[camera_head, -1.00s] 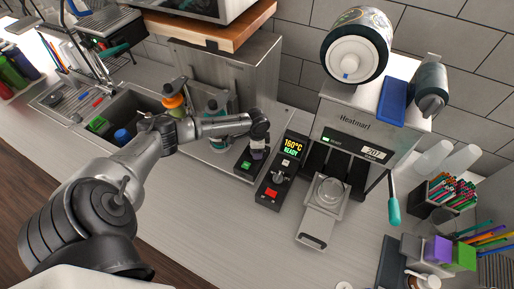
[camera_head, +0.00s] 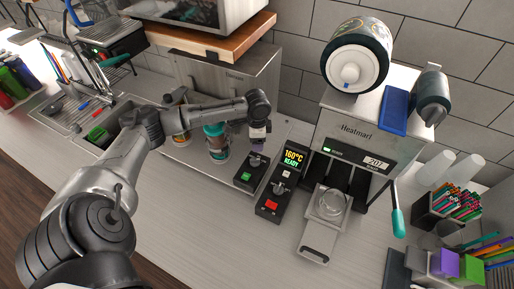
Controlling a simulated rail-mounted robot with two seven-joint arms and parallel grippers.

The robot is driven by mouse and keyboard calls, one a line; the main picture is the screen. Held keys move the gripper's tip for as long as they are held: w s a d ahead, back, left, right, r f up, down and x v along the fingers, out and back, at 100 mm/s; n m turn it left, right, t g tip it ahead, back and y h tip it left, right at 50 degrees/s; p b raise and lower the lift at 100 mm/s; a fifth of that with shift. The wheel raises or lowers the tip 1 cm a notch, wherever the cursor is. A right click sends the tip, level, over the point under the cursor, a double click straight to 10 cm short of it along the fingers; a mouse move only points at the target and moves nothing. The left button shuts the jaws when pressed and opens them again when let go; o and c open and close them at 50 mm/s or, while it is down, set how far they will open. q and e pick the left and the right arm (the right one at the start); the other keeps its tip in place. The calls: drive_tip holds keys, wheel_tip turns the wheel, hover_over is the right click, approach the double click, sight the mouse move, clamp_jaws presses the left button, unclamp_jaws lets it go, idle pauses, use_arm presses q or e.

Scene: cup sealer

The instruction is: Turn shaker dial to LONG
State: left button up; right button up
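The shaker control box (camera_head: 251,171) is a small black box with a green button (camera_head: 246,176) and a dark dial (camera_head: 256,161). It sits at the front right of the steel shaker (camera_head: 262,85), which has cups on its tray. The dial's labels are too small to read, so I cannot tell its setting. My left gripper (camera_head: 258,140) points down just above the dial, with the dial showing beneath it. Its fingers are too small to tell open from shut. My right gripper is not in view.
A control box reading 160°C READY (camera_head: 281,188) stands close on the right, beside the Heatmarl sealer (camera_head: 360,140) with its green-handled lever (camera_head: 398,222). The sink (camera_head: 110,130) is at left. The front counter (camera_head: 200,230) is clear.

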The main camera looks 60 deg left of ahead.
use_arm(q)
drive_tip(key=shift+r, duration=0.9)
drive_tip(key=w+d+r+t+y, duration=0.5)
drive_tip(key=r+t, duration=0.1)
drive_tip(key=r, duration=0.2)
drive_tip(key=s+d+t+h+p, duration=0.1)
drive_tip(key=s+d+t+p, duration=0.15)
drive_tip(key=d, duration=0.95)
drive_tip(key=s+d+f+n+g+h+p, duration=0.1)
drive_tip(key=s+d+f, duration=0.2)
drive_tip(key=s, duration=0.5)
drive_tip(key=s+d+f+n+g+h+p, duration=0.1)
drive_tip(key=s+d+f, duration=0.3)
drive_tip(key=s, duration=0.5)
drive_tip(key=s+d+f+n+g+h+p, duration=0.1)
drive_tip(key=s+d+f+g+h+p, duration=0.1)
drive_tip(key=s+d, duration=0.3)
drive_tip(key=s+f+g, duration=0.1)
drive_tip(key=s, duration=0.3)
drive_tip(key=shift+d+f+n, duration=0.3)
drive_tip(key=shift+f, duration=0.1)
